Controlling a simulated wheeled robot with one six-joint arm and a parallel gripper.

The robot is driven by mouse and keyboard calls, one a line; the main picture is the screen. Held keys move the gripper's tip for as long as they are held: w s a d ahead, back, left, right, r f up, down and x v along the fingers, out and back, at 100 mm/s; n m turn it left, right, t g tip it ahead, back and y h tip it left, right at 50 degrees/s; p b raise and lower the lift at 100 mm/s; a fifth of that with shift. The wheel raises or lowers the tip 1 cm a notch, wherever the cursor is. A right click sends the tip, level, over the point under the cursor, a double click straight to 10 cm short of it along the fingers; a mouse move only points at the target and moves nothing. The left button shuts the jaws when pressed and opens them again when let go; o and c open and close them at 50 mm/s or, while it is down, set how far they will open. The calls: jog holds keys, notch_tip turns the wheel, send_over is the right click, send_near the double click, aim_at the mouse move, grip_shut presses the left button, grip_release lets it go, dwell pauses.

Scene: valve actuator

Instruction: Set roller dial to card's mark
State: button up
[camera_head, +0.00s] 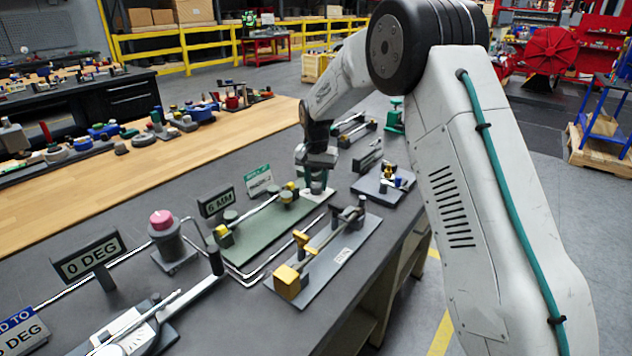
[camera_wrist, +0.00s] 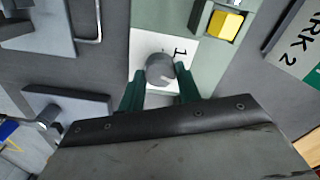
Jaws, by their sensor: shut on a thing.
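The grey roller dial (camera_wrist: 160,67) is a round knob on a white plate (camera_wrist: 146,46) marked with a "1" in the wrist view. A pale line shows on the knob's top; its exact setting is too small to tell. My gripper (camera_wrist: 161,84) has its green fingers closed around the dial's sides. In the head view my gripper (camera_head: 316,166) reaches down onto the far end of the green baseplate (camera_head: 262,231). The card (camera_wrist: 300,52) shows "RK 2" at the right of the wrist view; in the head view the card (camera_head: 259,181) stands behind the baseplate.
A yellow block (camera_wrist: 226,24) sits close beside the dial. A "6 MM" card (camera_head: 217,202) and a "0 DEG" card (camera_head: 88,256) stand to the left. A grey fixture with yellow parts (camera_head: 290,282) lies in front, and another small fixture (camera_head: 383,187) stands right.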

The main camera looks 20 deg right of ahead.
aim_at(316, 184)
jog(key=o, duration=1)
jog(key=shift+c, duration=0.2)
jog(key=shift+r, duration=0.15)
notch_tip(316, 184, up, 8)
jog(key=shift+f, duration=0.2)
jog(key=shift+n, duration=0.3)
jog(key=shift+n+g, duration=0.5)
jog(key=shift+n, duration=0.1)
jog(key=s+f, duration=0.1)
jog(key=s, duration=0.1)
jog(key=s+f, duration=0.1)
jog(key=s, duration=0.1)
jog(key=shift+d+f, duration=0.1)
jog(key=shift+f, duration=0.1)
jog(key=s+d+r+n, duration=0.1)
jog(key=s+r, duration=0.2)
jog(key=s, duration=1.2)
jog(key=s+d+r+n+t, duration=0.1)
jog(key=s+r, duration=0.3)
jog(key=s, duration=1.1)
jog(key=s+d+r+n+t, duration=0.1)
jog(key=s+r, duration=0.3)
jog(key=s, duration=1.1)
jog(key=shift+r+n, duration=0.2)
jog(key=shift+n, duration=0.5)
